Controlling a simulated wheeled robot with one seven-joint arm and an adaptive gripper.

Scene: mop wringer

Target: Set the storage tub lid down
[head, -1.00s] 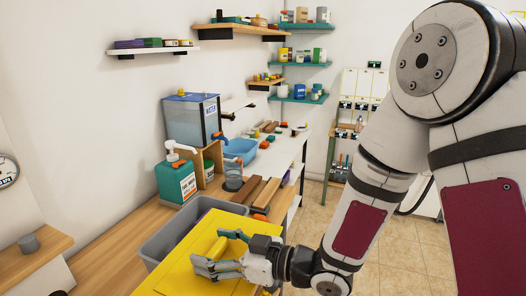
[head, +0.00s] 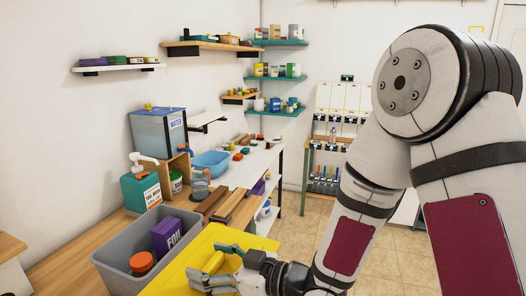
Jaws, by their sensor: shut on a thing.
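The storage tub lid (head: 182,273) is a flat yellow panel with a raised yellow grip, low in the middle of the head view. My gripper (head: 212,264) is shut on that grip, its fingers on either side of it. The grey storage tub (head: 112,264) stands open to the left of the lid. A purple foil box (head: 167,234) and an orange-topped jar (head: 142,263) show inside it. The lid hides the tub's right side; I cannot tell whether they touch. The lid's lower edge is cut off by the frame.
Brown wooden blocks (head: 228,206) lie on the counter just behind the lid. A green soap bottle (head: 141,190), a water tank (head: 158,133) and a blue basin (head: 211,163) stand farther back. Tiled floor (head: 300,233) is open to the right of the counter.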

